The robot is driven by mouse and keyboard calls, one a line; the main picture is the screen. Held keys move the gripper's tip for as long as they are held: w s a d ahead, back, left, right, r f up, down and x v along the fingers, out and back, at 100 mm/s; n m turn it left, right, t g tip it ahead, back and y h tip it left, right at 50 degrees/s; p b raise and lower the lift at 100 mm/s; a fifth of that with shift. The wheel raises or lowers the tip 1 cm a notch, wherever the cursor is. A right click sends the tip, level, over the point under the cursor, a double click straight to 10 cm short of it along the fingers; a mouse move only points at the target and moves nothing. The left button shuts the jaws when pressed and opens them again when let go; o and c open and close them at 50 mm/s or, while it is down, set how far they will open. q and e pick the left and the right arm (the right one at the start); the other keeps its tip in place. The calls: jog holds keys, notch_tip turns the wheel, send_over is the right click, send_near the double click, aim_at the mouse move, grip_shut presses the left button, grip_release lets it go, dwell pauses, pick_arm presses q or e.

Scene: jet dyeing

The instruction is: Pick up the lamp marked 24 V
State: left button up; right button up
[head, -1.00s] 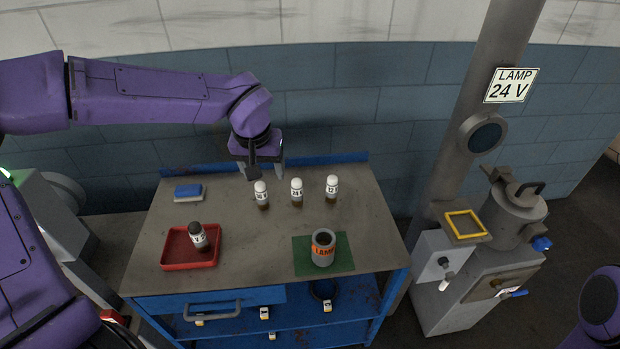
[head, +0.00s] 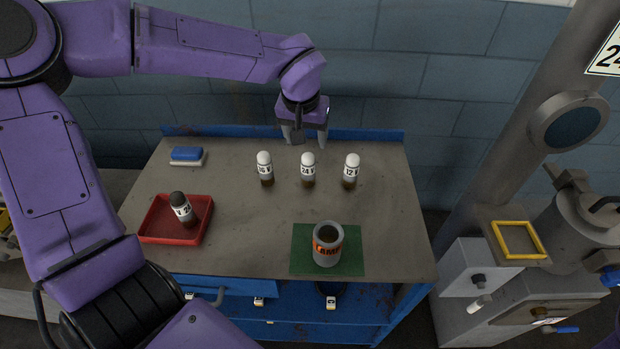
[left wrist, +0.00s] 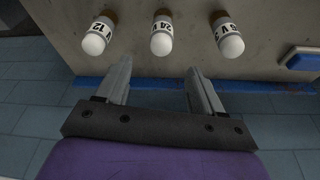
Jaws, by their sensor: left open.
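Three lamps with white domes and brown bases stand upright in a row on the bench. The middle one is the 24 V lamp (head: 308,170); it also shows in the left wrist view (left wrist: 161,36). Left of it is a lamp ending in 6 V (head: 265,169), right of it the 12 V lamp (head: 351,171). A dark-topped lamp (head: 183,209) leans in the red tray (head: 160,236); its label is partly readable. My left gripper (head: 305,140) is open and empty, behind the row near the bench's back edge, roughly in line with the 24 V lamp. My right gripper is not seen.
A grey cup labelled LAMP (head: 327,250) stands on a green mat (head: 300,262) at the front. A blue block (head: 187,154) lies at the back left. A blue raised edge (head: 370,134) runs along the back. A grey machine (head: 480,266) stands right.

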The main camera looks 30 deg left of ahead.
aim_at(309, 162)
pick_arm(q)
jog(key=x, duration=1.1)
jog(key=shift+s, duration=0.2)
jog(key=c, duration=1.1)
